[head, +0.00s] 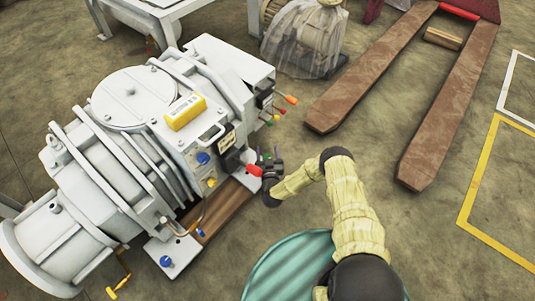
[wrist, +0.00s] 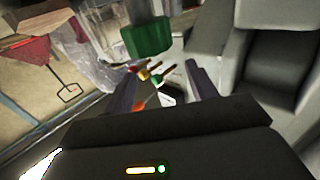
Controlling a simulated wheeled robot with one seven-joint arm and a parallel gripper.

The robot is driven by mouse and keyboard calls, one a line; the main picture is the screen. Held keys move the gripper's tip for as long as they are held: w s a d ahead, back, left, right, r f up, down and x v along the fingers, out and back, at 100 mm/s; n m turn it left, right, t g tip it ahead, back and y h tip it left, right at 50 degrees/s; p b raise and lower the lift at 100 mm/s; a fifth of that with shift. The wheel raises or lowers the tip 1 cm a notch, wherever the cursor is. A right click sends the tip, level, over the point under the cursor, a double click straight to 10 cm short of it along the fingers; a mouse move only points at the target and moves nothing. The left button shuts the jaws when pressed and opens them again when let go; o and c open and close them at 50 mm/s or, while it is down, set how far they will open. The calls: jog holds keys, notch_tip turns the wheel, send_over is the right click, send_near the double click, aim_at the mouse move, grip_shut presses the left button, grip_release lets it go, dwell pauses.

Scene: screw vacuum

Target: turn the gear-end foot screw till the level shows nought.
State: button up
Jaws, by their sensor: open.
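The pale grey screw vacuum machine (head: 120,165) fills the left of the head view. A yellow level (head: 185,111) lies on its top; its reading is too small to tell. A blue-headed screw (head: 166,261) stands on the near foot plate. A red knob or handle (head: 255,170) is at the right-hand foot, close beside my gripper (head: 269,160); I cannot tell if they touch. Which screw is the gear-end one is not clear. In the wrist view my gripper (wrist: 163,92) has its two fingers apart with nothing clearly held. A green block (wrist: 148,38) hangs beyond them.
Coloured levers (head: 283,108) stick out from the machine's right end, and they also show between the fingers (wrist: 152,75). A teal drum (head: 285,265) stands near my arm. A rusty pallet fork (head: 365,75) and a plastic-wrapped motor (head: 305,38) are behind.

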notch_tip(320, 180, up, 5)
jog(key=shift+r+p, duration=0.2)
jog(key=shift+p, duration=1.05)
